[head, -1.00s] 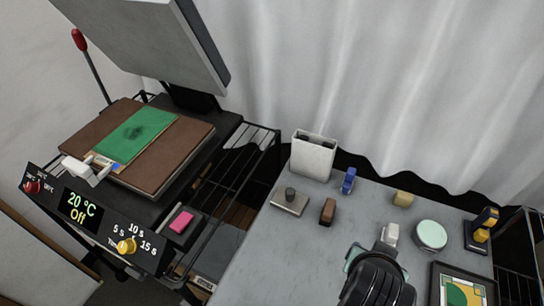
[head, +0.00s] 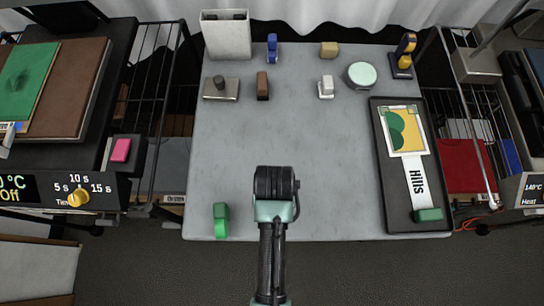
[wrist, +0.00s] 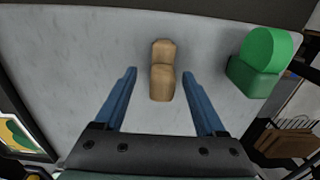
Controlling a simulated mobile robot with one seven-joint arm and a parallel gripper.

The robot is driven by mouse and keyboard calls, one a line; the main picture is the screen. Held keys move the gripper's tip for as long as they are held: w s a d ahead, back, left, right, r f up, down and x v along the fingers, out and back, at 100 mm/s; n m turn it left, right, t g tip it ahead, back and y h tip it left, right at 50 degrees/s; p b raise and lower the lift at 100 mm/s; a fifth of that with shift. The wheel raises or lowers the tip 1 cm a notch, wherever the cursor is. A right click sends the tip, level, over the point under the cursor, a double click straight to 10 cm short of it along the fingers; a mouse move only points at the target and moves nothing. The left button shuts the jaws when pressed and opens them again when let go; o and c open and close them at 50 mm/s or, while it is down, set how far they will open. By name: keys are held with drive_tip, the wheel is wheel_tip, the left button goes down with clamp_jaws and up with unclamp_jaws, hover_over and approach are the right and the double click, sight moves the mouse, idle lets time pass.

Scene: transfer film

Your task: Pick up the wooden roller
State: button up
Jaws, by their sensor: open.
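A tan wooden piece with a rounded top, which looks like the wooden roller (wrist: 163,82), stands on the grey table in the wrist view. It lies between the two blue fingers of my gripper (wrist: 159,71), with a gap on each side. The gripper is open and empty, and no finger visibly touches the piece. In the head view my gripper (head: 276,183) is above the front middle of the table and seen from above. Its fingertips and the wooden piece are hidden under it there.
A green rounded piece (head: 221,221) stands to the left on the table (head: 310,140), at right in the wrist view (wrist: 262,62). A black tray (head: 398,190) with a picture lies at the right. Several small blocks and a white box (head: 226,38) line the back.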

drive_tip(key=f, duration=0.4)
drive_tip(key=shift+w+a+f, duration=0.15)
drive_tip(key=shift+w+f, duration=0.15)
drive_tip(key=shift+f, duration=0.1)
clamp_jaws()
